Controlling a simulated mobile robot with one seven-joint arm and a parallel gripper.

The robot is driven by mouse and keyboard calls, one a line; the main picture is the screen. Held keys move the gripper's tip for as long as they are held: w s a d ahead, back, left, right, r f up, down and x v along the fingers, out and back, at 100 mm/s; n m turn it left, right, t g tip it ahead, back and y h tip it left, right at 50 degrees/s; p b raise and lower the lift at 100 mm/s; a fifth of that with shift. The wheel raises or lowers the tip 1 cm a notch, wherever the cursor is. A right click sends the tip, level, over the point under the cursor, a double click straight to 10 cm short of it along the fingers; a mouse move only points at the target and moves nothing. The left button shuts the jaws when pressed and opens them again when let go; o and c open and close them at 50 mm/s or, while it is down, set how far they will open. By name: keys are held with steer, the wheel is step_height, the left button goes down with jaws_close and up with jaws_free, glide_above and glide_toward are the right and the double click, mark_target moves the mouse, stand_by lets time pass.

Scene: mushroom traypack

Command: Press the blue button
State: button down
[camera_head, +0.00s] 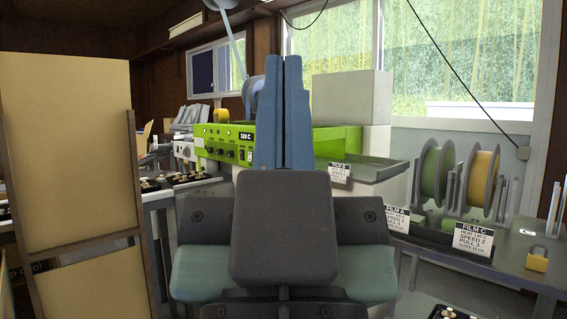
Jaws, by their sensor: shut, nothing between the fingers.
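My gripper (285,62) is in the middle of the view, its two blue fingers pointing up and pressed together with nothing between them. The fingers overlap the right part of a bright green machine (222,139), which has dark knobs and a small display on its front. I cannot make out a blue button in this view. My gripper's fingers and dark body hide part of the machine front and the worktop behind them. I cannot tell how far the fingertips are from the machine.
A grey tray (378,166) is right of the machine. A tall tan panel (66,150) stands close on the left.

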step_height(320, 180, up, 40)
steer(key=p, duration=3.9)
steer(key=shift+f, duration=0.2)
